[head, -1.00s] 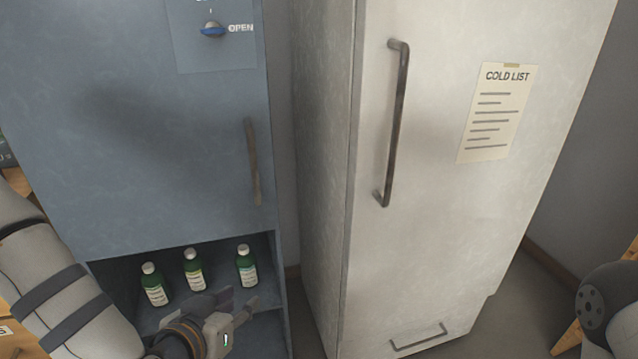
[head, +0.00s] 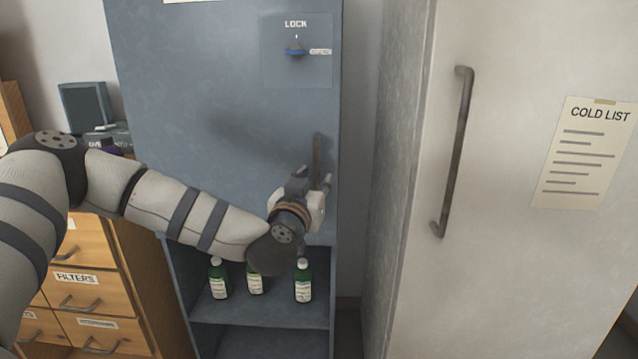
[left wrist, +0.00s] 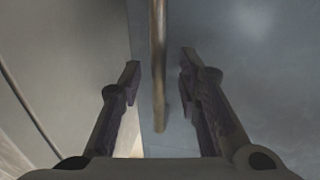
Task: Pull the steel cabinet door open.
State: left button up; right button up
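The blue-grey steel cabinet door (head: 200,110) is closed, with a knob (head: 296,50) between the words LOCK and OPEN at its upper right. Its vertical bar handle (head: 318,155) is near the right edge. My left gripper (head: 313,185) is at the lower part of the handle, fingers pointing up toward the door. In the left wrist view the two fingers (left wrist: 160,85) are open. The handle (left wrist: 158,50) runs between them, with a gap on each side. The gripper partly hides the handle's lower end in the head view. My right gripper is out of view.
Several green bottles (head: 303,283) stand on the open shelf below the door. A white fridge (head: 520,250) with a bar handle (head: 457,150) and a COLD LIST note (head: 583,155) stands to the right. Wooden drawers (head: 80,285) are at the left, behind my left arm.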

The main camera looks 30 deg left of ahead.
pick_arm(q)
jog(key=shift+x, duration=0.8)
jog(key=shift+c, duration=0.5)
grip_shut()
